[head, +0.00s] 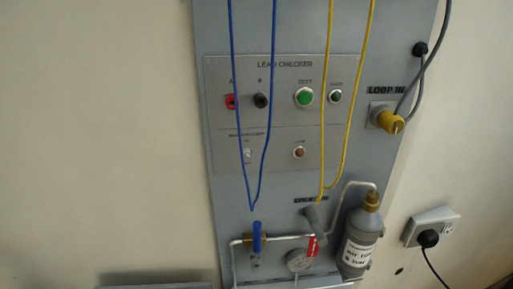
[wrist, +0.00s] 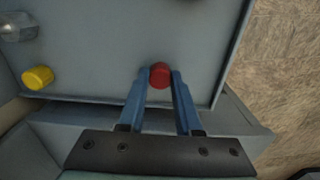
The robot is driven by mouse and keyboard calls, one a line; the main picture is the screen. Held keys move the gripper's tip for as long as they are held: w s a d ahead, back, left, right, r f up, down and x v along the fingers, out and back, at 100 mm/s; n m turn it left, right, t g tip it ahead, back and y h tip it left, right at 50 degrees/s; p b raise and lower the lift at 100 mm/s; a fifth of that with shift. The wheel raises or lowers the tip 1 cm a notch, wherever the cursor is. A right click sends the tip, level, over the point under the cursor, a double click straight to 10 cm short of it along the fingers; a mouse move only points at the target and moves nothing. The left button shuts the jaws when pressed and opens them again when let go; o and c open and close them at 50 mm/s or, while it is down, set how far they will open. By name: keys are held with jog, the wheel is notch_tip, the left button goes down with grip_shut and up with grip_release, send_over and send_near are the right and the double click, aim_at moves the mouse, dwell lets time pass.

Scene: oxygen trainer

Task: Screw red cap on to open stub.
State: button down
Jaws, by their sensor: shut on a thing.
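In the wrist view, my gripper (wrist: 160,78) has its two blue fingers closed on a round red cap (wrist: 159,71). The cap sits between the fingertips, against the background of a grey panel surface; I cannot tell whether it touches that surface. No open stub can be made out in the wrist view. In the head view, a grey stub-like fitting (head: 316,217) sticks out of the panel under a dark label, but I cannot tell whether it is the open stub. My gripper and the red cap do not show in the head view.
A yellow cap (wrist: 38,78) and a greyish fitting (wrist: 18,28) are at the left of the wrist view. The head view shows a grey upright panel (head: 225,180) with hanging blue and yellow cords, a labelled bottle (head: 360,243), pipework, a gauge (head: 299,261) and a wall socket (head: 432,226).

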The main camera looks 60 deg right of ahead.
jog(key=shift+r+p, duration=2)
jog(key=shift+p, duration=0.2)
